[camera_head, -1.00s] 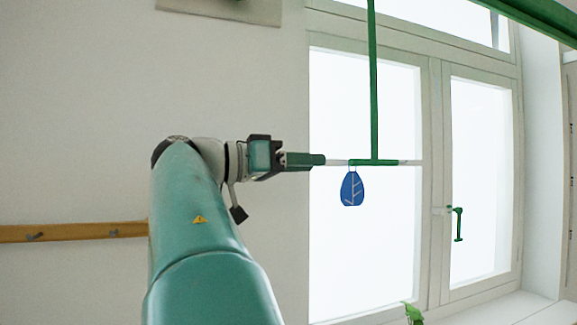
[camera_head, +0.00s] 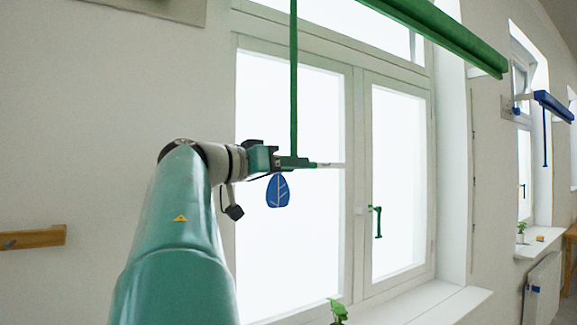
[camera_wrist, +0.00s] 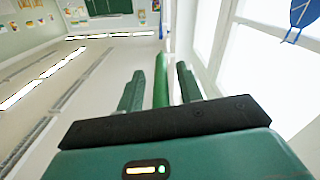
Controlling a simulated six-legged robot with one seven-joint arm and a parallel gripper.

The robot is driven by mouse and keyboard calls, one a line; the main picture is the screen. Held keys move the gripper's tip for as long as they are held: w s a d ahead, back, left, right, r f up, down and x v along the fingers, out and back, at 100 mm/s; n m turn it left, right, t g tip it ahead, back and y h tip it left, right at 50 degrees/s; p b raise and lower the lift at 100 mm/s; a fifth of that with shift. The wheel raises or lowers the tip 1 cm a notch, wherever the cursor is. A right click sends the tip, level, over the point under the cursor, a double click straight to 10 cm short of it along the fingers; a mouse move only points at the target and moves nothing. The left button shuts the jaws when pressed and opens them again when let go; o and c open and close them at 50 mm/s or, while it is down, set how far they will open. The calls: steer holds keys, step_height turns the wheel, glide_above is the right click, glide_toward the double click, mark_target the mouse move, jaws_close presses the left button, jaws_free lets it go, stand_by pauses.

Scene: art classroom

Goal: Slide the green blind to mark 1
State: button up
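The green blind's housing (camera_head: 440,32) runs along the top of the window. A thin green rod (camera_head: 293,80) hangs from it and ends in a crossbar handle with pale ends (camera_head: 328,165). A blue leaf-shaped tag (camera_head: 277,190) hangs below the handle; part of it shows in the wrist view (camera_wrist: 304,14). My gripper (camera_head: 290,162) is at the handle, overlapping its left part. In the wrist view my gripper (camera_wrist: 160,69) has its fingers apart, with a green bar (camera_wrist: 161,88) between them and gaps on both sides. I cannot make out mark 1.
Farther right are a blue blind (camera_head: 553,106), a second window and a radiator (camera_head: 541,292). A wooden rail (camera_head: 33,237) is on the left wall.

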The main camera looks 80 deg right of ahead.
steer(key=shift+w, duration=0.1)
steer(key=shift+c, duration=0.5)
jaws_close()
step_height(320, 180, down, 25)
steer(key=shift+w, duration=0.15)
steer(key=shift+o, duration=0.5)
jaws_free()
steer(key=v, duration=1.3)
steer(key=shift+a, duration=0.35)
